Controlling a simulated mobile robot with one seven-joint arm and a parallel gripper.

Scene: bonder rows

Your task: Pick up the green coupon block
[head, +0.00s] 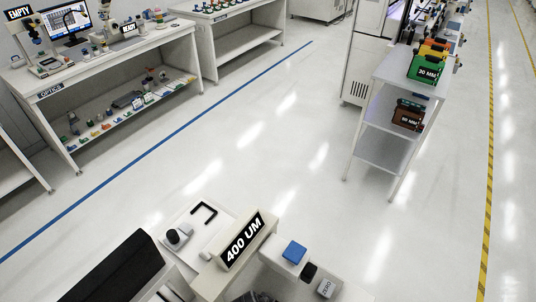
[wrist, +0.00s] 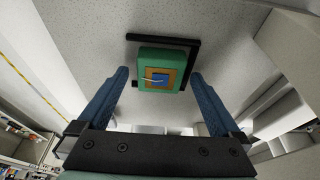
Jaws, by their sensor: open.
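The green coupon block (wrist: 146,84) is in the wrist view, lying on a pale speckled surface. Its face carries an orange square with a blue square inside, and a thin pale line crosses the blue. A black angled bracket (wrist: 163,38) runs along its top and right sides. My gripper (wrist: 159,76) is open, with one blue finger to the left and one to the right of the block. Gaps show between the fingers and the block, and nothing is held. I cannot make out the block or my gripper in the head view.
In the head view, a pale station with a "400 UM" sign (head: 242,241), a black angled bracket (head: 204,209) and a blue square pad (head: 294,252) is at the bottom. A rack with a green "30 MM" box (head: 425,68) stands right. Open floor lies between.

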